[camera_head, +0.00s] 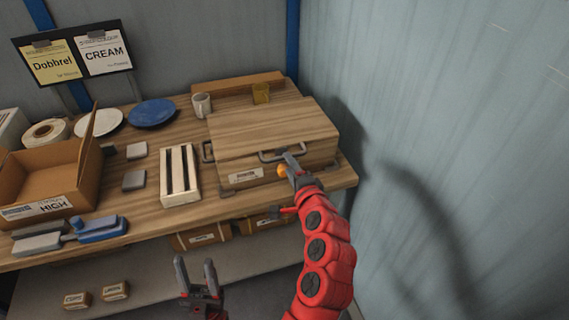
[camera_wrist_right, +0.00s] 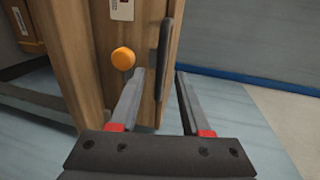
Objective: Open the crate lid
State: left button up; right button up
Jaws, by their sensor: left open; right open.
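The wooden crate (camera_head: 235,155) stands on the right end of the workbench with its lid (camera_head: 270,122) down. A grey handle (camera_head: 268,158) is on its front, and an orange knob (camera_head: 282,170) shows beside my right gripper (camera_head: 290,158). In the right wrist view, the dark handle (camera_wrist_right: 165,60) appears between the open fingers of my right gripper (camera_wrist_right: 161,76), with the orange knob (camera_wrist_right: 123,58) left of them. I cannot tell whether the fingers touch the handle. My left gripper (camera_head: 197,272) is open and empty, low in front of the bench.
A slatted white rack (camera_head: 180,195) stands left of the crate. A wall (camera_head: 450,130) is close on the right. Small boxes sit under the worktop.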

jog(key=shift+p+x, duration=0.3)
jog(key=shift+x, duration=2.2)
jog(key=shift+r, duration=0.1)
grip_shut()
